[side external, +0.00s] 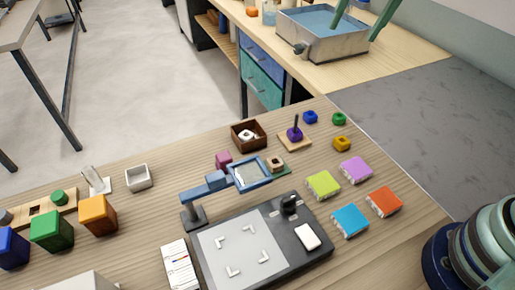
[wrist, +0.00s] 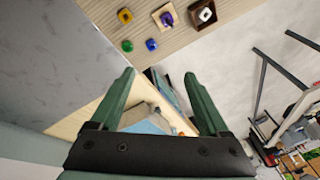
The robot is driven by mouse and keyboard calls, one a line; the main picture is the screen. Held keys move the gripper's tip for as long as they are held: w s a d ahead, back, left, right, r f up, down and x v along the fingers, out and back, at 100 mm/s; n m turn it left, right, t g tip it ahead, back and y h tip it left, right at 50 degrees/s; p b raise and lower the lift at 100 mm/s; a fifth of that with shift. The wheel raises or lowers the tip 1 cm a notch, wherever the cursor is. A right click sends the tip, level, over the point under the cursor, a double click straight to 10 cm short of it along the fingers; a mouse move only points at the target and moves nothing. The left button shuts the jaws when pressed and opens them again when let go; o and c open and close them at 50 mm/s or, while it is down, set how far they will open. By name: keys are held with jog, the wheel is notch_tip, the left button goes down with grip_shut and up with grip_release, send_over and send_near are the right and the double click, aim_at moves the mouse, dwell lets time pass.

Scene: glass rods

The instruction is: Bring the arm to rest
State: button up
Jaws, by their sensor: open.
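My gripper (side external: 354,32) shows as two green fingers at the top right of the side external view. They overlap a metal basin in the picture, and the gap between them and it cannot be judged. In the wrist view my gripper (wrist: 159,73) has its fingers spread wide with nothing between them. It is clear of the tabletop objects. The round base of my arm (side external: 482,248) shows at the lower right of the side external view. Most of the arm is out of frame.
The wooden table (side external: 330,265) holds a grey device with a framed lens (side external: 250,174), coloured blocks, a brown box (side external: 249,136) and a peg on a wooden base (side external: 294,133). The metal basin (side external: 335,47) holds blue liquid on a bench behind. The grey surface at right is bare.

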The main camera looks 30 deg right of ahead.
jog(key=s+d+f+n+t, duration=0.1)
jog(key=s+d+f+n, duration=0.1)
jog(key=s, duration=0.3)
jog(key=s+d+f+n+t, duration=0.1)
jog(key=s+d+f+n, duration=0.2)
jog(key=s+d+n, duration=0.1)
jog(key=shift+s+f+n+h, duration=0.35)
jog(key=shift+s+n, duration=0.15)
jog(key=shift+s, duration=0.45)
